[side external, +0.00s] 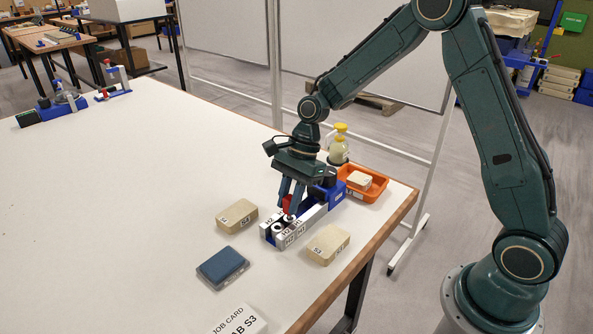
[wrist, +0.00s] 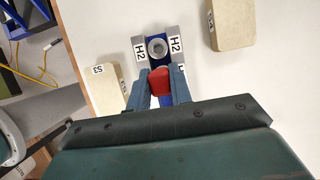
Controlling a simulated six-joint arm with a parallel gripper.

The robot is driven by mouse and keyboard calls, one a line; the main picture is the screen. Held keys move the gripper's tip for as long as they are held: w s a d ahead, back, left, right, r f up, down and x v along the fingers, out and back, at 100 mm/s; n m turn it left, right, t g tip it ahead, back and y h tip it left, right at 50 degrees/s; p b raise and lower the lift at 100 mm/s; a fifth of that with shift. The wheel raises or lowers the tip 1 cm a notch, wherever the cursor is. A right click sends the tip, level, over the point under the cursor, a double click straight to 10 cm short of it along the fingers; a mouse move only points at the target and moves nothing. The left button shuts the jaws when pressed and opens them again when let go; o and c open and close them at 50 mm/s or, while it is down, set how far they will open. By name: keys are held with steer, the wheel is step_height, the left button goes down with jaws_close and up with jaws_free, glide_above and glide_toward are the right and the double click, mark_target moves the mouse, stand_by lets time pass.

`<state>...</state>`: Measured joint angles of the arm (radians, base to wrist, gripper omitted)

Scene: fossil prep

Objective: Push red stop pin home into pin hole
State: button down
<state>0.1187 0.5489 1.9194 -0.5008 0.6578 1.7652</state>
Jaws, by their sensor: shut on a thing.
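The red stop pin (side external: 287,202) is between the fingers of my gripper (side external: 288,208), low over the grey-and-white fixture (side external: 277,238). In the wrist view, my gripper (wrist: 161,82) is shut on the red pin (wrist: 160,84), with one blue finger on each side. A round hole (wrist: 157,48) in the fixture, between two H2 labels, shows open just beyond the pin. The fixture's front carries H2 and H1 labels in the side view. The pin's lower end is hidden, so I cannot tell whether it sits in a hole.
A tan block marked S3 (side external: 327,245) lies right of the fixture, and another tan block (side external: 237,216) lies left. A dark blue pad (side external: 222,267) and a job card (side external: 239,320) lie in front. An orange tray (side external: 376,188) stands behind, near the table edge.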

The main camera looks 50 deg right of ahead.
steer(key=shift+r, duration=0.2)
steer(key=shift+r, duration=2.8)
steer(key=shift+r, duration=2.5)
steer(key=a+f, duration=0.1)
steer(key=a, duration=0.1)
steer(key=a+f, duration=0.1)
steer(key=a, duration=0.1)
steer(key=shift+f, duration=0.15)
steer(key=shift+f, duration=0.1)
steer(key=shift+f, duration=2.8)
